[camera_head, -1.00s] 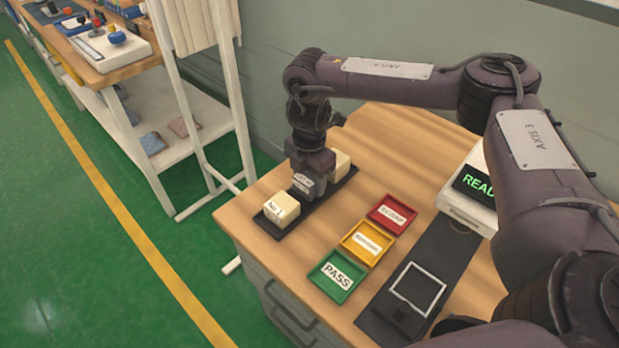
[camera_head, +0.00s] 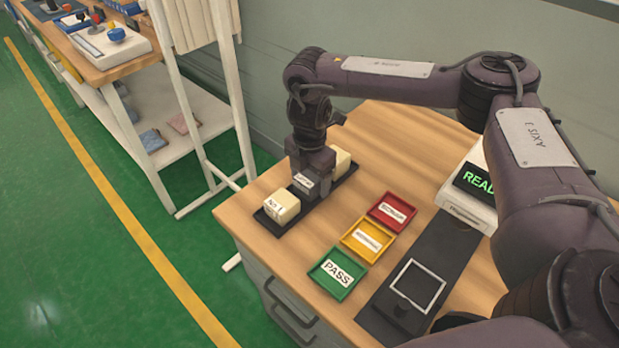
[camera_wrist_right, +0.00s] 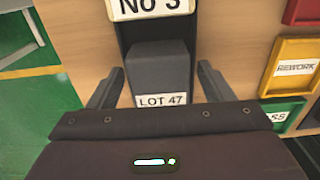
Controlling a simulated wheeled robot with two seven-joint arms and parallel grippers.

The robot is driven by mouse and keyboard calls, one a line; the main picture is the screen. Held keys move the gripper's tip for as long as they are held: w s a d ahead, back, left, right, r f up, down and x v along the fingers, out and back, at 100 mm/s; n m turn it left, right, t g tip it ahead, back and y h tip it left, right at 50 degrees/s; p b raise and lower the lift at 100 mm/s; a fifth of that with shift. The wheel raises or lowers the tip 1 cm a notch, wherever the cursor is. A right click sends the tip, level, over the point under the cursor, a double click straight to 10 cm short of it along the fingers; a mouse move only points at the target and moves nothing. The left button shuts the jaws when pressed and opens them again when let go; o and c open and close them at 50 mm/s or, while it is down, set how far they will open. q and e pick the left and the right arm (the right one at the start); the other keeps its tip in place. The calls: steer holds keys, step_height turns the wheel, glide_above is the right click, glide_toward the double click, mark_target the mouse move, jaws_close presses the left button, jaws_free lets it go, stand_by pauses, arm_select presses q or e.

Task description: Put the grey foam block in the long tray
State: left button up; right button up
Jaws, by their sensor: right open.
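The long tray (camera_head: 269,226) is a narrow dark strip on the wooden bench. It holds a cream block labelled No 1 (camera_head: 281,205) at its near end and another cream block (camera_head: 341,162) at its far end. The grey foam block (camera_wrist_right: 160,72), labelled LOT 47, stands between them; in the head view it is mostly hidden. My right gripper (camera_head: 309,179) is low over it, pointing down. In the right wrist view its open fingers (camera_wrist_right: 158,84) lie either side of the grey block, with gaps showing. My left gripper is out of view.
Red (camera_head: 391,212), yellow (camera_head: 367,240) and green PASS (camera_head: 337,272) trays stand right of the long tray. A dark mat with a square frame (camera_head: 418,287) and a scale with a READ… display (camera_head: 473,184) lie further right. A white-legged rack (camera_head: 180,150) stands left of the bench.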

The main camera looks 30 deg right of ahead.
mark_target(310, 177)
step_height(310, 177, up, 12)
steer(key=p, duration=0.2)
steer(key=shift+r, duration=0.25)
stand_by(0.4)
